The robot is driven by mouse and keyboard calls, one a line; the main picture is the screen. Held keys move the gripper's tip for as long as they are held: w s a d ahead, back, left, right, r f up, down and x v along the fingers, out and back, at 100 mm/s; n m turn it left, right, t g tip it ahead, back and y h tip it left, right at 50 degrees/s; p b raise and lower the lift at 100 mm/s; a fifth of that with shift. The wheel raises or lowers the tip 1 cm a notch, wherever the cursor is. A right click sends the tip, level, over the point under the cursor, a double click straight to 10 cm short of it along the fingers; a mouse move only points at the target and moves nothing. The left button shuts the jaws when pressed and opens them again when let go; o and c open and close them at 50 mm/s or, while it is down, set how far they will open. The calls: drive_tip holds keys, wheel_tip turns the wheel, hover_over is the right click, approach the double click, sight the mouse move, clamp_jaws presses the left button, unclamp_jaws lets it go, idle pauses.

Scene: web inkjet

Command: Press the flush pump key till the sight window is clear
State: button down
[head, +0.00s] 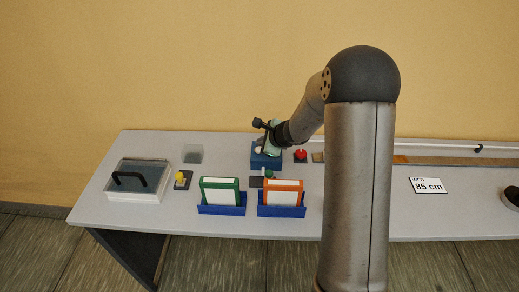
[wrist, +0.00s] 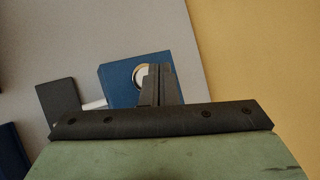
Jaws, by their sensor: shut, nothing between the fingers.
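A blue box (head: 262,162) stands on the table near its back, left of my arm. In the wrist view, the blue box (wrist: 117,88) has a round white disc with a metallic ring (wrist: 139,76) on its face, partly hidden by my fingers. I cannot tell for sure whether this disc is the sight window or the pump key. My gripper (wrist: 160,68) is shut and empty, with its fingertips in front of the box beside the disc. I cannot tell whether they touch it. In the head view, my gripper (head: 264,148) is over the box.
A red button (head: 301,154) sits right of the box, a green one (head: 269,174) in front, and a yellow one (head: 180,177) to the left. Green-framed (head: 220,183) and orange-framed (head: 281,184) cards stand in blue holders. A lidded clear box (head: 138,180) is at far left. A sign reads 85 cm (head: 428,185).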

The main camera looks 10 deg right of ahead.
drive_tip(key=shift+f+b, duration=0.4)
drive_tip(key=shift+b, duration=0.1)
drive_tip(key=shift+f+b, duration=0.45)
drive_tip(key=shift+b, duration=0.15)
idle(0.6)
idle(0.3)
drive_tip(key=shift+r+p, duration=0.55)
drive_tip(key=shift+r, duration=0.3)
wheel_tip(320, 180, up, 5)
drive_tip(key=p, duration=0.4)
drive_tip(key=shift+r, duration=0.1)
idle(0.5)
